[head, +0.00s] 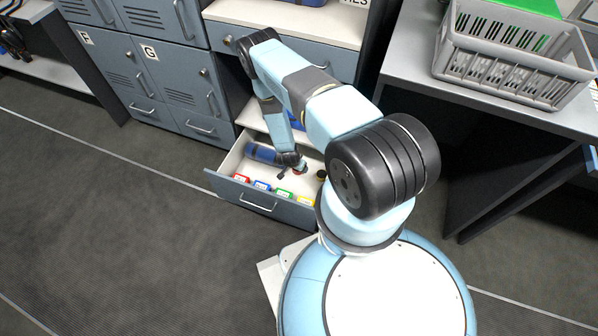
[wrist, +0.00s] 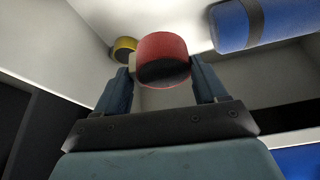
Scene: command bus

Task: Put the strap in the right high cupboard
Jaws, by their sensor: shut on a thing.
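My gripper (wrist: 160,75) reaches down into an open drawer (head: 224,186). Its two fingers are closed on a short red round piece (wrist: 163,50) with a dark end face; it also shows small in the head view (head: 299,169). I cannot tell for sure that this is the strap. The arm hides part of the drawer in the head view. I cannot make out a right high cupboard in either view.
A blue roll (head: 262,153) with a dark band lies in the drawer, also in the wrist view (wrist: 268,20). A yellow round piece (wrist: 124,47) is close by. Grey-blue lockers (head: 170,70) stand left. A grey crate (head: 510,65) sits on the right-hand counter (head: 420,75). Open floor lies at front left.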

